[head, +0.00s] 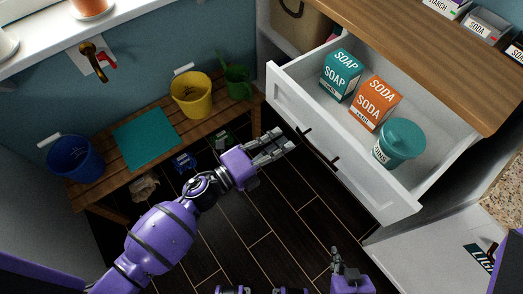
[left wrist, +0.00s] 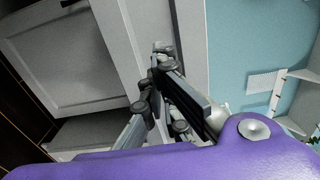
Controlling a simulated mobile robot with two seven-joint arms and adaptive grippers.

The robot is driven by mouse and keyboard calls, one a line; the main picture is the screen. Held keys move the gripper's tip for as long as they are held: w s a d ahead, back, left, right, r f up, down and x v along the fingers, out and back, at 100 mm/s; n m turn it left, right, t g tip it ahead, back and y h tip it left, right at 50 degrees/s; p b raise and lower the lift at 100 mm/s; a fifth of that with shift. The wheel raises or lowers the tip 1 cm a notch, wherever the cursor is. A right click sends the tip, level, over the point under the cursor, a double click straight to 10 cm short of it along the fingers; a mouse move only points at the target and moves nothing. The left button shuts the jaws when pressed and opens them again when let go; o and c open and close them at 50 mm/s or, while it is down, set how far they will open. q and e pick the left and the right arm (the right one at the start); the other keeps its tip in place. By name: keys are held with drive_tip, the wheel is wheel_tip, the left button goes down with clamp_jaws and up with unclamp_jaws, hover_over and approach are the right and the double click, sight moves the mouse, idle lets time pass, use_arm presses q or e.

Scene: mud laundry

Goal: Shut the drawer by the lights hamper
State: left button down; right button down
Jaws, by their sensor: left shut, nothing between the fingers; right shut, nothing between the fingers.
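The white drawer (head: 345,170) is pulled well out from under the wooden counter. It holds a teal soap box (head: 340,73), an orange soda box (head: 375,103) and a teal lidded tub (head: 398,145). Dark handle parts (head: 337,160) show on its front. My left gripper (head: 288,146) is shut and empty, just left of the drawer front; I cannot tell whether it touches. In the left wrist view its fingers (left wrist: 165,85) are in front of white panelling. My right gripper (head: 345,258) is shut and empty, low in the head view. The white lights hamper (head: 430,245), its lettering partly cut off, stands below the drawer.
The wooden counter (head: 430,45) carries several boxes at its far edge. A slatted bench (head: 100,185) along the blue wall holds a blue bucket (head: 76,160), a yellow bucket (head: 191,95) and a green watering can (head: 237,82). The dark floor (head: 260,220) before the drawer is clear.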

sight(297, 131)
use_arm(q)
drive_tip(key=shift+x, duration=1.6)
use_arm(e)
drive_tip(key=shift+w+r, duration=0.2)
drive_tip(key=shift+r, duration=0.1)
